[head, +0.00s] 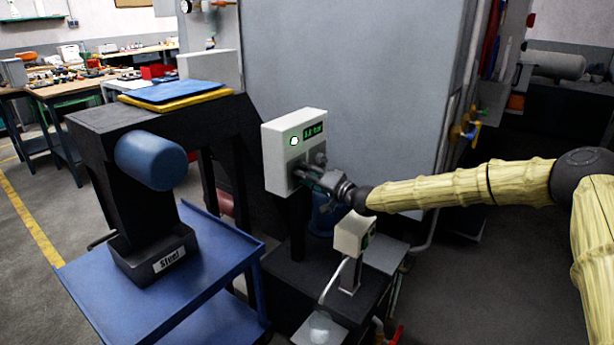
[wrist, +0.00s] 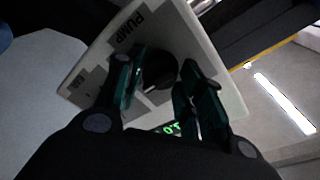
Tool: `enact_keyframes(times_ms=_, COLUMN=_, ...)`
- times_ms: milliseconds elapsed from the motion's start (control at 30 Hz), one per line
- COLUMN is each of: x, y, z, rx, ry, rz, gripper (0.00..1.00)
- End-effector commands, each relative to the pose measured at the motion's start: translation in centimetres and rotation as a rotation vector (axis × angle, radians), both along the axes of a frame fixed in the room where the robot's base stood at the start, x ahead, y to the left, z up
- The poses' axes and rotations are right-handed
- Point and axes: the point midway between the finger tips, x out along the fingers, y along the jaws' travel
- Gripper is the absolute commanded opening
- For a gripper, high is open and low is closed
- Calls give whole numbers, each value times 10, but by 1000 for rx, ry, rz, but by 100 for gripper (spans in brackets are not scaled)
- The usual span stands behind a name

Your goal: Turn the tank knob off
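A pale control box (head: 290,135) with a lit green lamp and a green digital display stands at the middle of the head view. My gripper (head: 303,176) is at the lower part of its front. In the wrist view, a black round knob (wrist: 158,68) sits on the box's face (wrist: 190,35) between my gripper's fingers (wrist: 160,86). The fingers are open, with gaps visible beside the knob. A label reading PUMP is near it. Another label is partly hidden by the left finger. No tank label is readable, so I cannot tell which knob is the tank's.
A smaller pale box (head: 353,234) stands just below my gripper. A blue cart (head: 90,285) with a black stand and blue cylinder is at left. A large grey cabinet (head: 350,70) rises behind the control box. Open floor (head: 480,285) lies at lower right.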

Motion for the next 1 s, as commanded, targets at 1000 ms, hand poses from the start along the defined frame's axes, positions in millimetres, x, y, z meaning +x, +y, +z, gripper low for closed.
enact_keyframes(times_ms=1000, x=0, y=0, z=-4, rx=-273, ry=-374, rz=1, gripper=10)
